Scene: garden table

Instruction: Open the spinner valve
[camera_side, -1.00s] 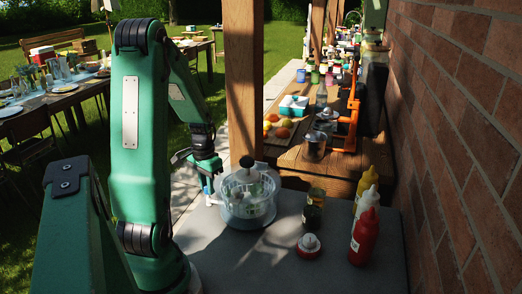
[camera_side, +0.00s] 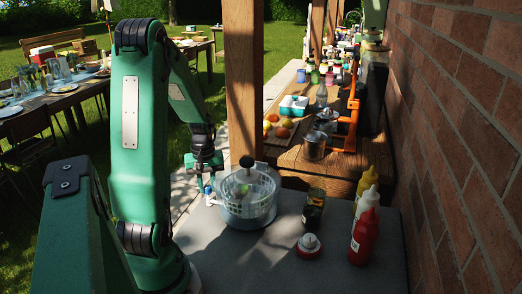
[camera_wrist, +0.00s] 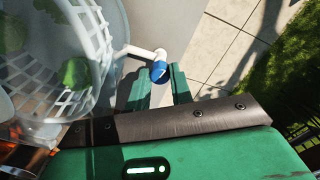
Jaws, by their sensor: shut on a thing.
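The salad spinner (camera_side: 250,208) stands on the grey tabletop, a clear bowl with a white basket, green leaves inside and a black knob (camera_side: 248,161) on top. A white spout sticks out from its left side. It carries a small blue valve handle (camera_side: 207,190). In the wrist view the white spout (camera_wrist: 140,52) and the blue valve handle (camera_wrist: 159,72) lie between my green fingertips. My gripper (camera_side: 207,168) is at the spinner's left side, shut on the blue valve handle; the contact itself is partly hidden. The spinner (camera_wrist: 80,60) fills the wrist view's upper left.
A dark jar (camera_side: 314,207), a red-and-white lidded item (camera_side: 308,246) and red (camera_side: 364,240), white and yellow bottles stand right of the spinner. A wooden post (camera_side: 244,80) rises behind it. A brick wall (camera_side: 460,140) bounds the right. The front tabletop is clear.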

